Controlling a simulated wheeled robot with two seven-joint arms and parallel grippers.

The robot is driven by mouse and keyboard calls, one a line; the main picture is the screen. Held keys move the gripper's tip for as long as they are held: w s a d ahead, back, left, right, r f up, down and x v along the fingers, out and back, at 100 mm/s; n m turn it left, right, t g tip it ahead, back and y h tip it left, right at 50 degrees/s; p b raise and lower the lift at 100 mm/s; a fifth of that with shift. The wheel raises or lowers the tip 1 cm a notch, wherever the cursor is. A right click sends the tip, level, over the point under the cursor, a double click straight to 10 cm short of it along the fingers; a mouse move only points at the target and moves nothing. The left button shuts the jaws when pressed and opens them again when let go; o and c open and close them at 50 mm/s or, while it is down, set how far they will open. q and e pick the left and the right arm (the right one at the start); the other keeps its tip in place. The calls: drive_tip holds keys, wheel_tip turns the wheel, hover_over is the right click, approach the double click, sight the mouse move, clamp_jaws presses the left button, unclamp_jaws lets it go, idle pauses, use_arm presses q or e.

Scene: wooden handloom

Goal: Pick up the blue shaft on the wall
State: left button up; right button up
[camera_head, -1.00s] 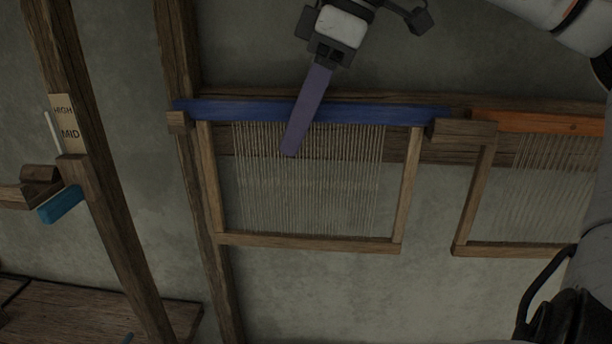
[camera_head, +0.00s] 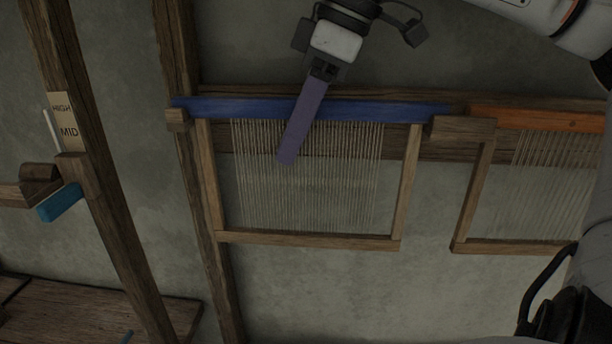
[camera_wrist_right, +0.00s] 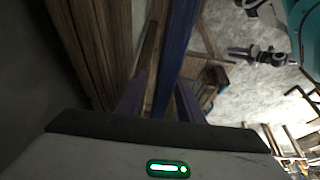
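The blue shaft (camera_head: 235,109) lies level along the top of a wooden frame strung with pale threads (camera_head: 310,180), on the wall. My right gripper (camera_head: 288,160) comes down from the top in the head view, its purple fingers crossing in front of the shaft's middle. In the right wrist view its two fingers (camera_wrist_right: 159,98) are apart, and the blue shaft (camera_wrist_right: 176,55) runs between them in the picture. I cannot tell whether they touch it. A gripper with purple fingers, likely my left one (camera_wrist_right: 240,52), shows small in the right wrist view; its opening is unclear.
An orange shaft (camera_head: 540,121) with its own threaded frame hangs to the right. Wooden posts (camera_head: 110,200) stand at the left, with a HIGH and MID label (camera_head: 66,120) and a teal bar (camera_head: 60,204). Bare wall lies below the frames.

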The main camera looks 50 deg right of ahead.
drive_tip(key=shift+c, duration=0.2)
clamp_jaws()
idle(1.2)
